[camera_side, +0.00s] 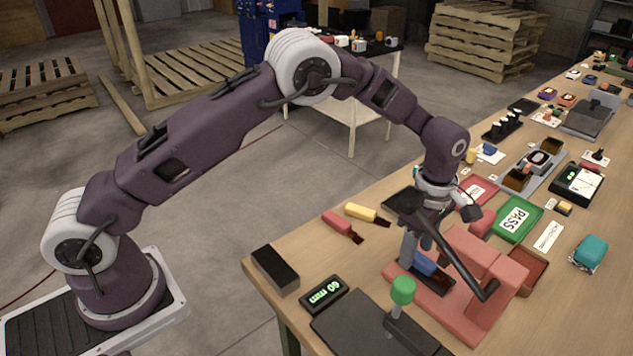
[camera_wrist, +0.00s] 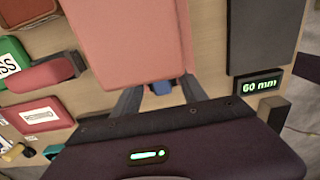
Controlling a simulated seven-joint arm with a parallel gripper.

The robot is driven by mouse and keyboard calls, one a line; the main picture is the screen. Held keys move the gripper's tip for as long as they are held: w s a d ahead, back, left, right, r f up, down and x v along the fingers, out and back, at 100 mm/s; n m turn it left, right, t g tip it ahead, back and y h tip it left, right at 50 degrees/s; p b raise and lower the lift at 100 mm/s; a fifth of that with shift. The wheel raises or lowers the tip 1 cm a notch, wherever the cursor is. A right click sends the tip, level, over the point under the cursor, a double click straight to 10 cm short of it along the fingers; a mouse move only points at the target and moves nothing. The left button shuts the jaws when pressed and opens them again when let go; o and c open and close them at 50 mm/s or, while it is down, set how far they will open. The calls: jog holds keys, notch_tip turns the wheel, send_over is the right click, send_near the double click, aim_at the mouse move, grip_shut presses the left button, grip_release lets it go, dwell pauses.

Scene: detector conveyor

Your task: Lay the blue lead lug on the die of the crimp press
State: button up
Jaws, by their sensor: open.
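The blue lead lug (camera_side: 429,269) lies low at the red crimp press (camera_side: 465,263), by the near-left end of its body, where the die appears to be. The die itself is mostly hidden by the lug, my fingers and the press lever. My gripper (camera_side: 413,258) is open and low over the lug. In the wrist view, a blue part of the lug (camera_wrist: 162,88) shows between the spread fingertips of my gripper (camera_wrist: 160,94), just beyond the press head (camera_wrist: 125,40). I cannot tell whether either finger touches the lug.
A red lug (camera_side: 338,224) and a yellow lug (camera_side: 362,212) lie on the table left of the press. A "60 mm" display (camera_side: 324,294), a black block (camera_side: 275,268) and a green-knobbed device (camera_side: 402,292) stand near the front edge. A green PASS tray (camera_side: 516,222) lies behind the press.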

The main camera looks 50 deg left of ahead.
jog(key=a, duration=0.2)
jog(key=a+r, duration=0.1)
jog(key=a, duration=0.1)
jog(key=shift+a, duration=0.3)
jog(key=a+r, duration=0.4)
jog(key=a, duration=0.1)
jog(key=r, duration=0.2)
send_over(315, 246)
jog(key=shift+m, duration=0.4)
notch_tip(315, 246, down, 11)
jog(key=shift+r, duration=0.15)
jog(key=s+d+r+m+t, duration=0.1)
jog(key=s+r+m, duration=0.2)
jog(key=r, duration=0.7)
jog(key=s+r+m+t, duration=0.1)
jog(key=s+r+m, duration=0.15)
jog(key=r, duration=0.75)
jog(key=s+r+m+t, duration=0.1)
jog(key=s+r+m, duration=0.2)
jog(key=s+m, duration=0.3)
jog(key=s+d+r+m+t, duration=0.1)
jog(key=s+r+m+t, duration=0.1)
jog(key=s+m, duration=0.3)
jog(key=s+r, duration=0.1)
jog(key=s, duration=0.3)
jog(key=shift+s+d+r+m+t, duration=0.3)
jog(key=shift+s+r+m, duration=0.05)
jog(key=shift+r, duration=0.05)
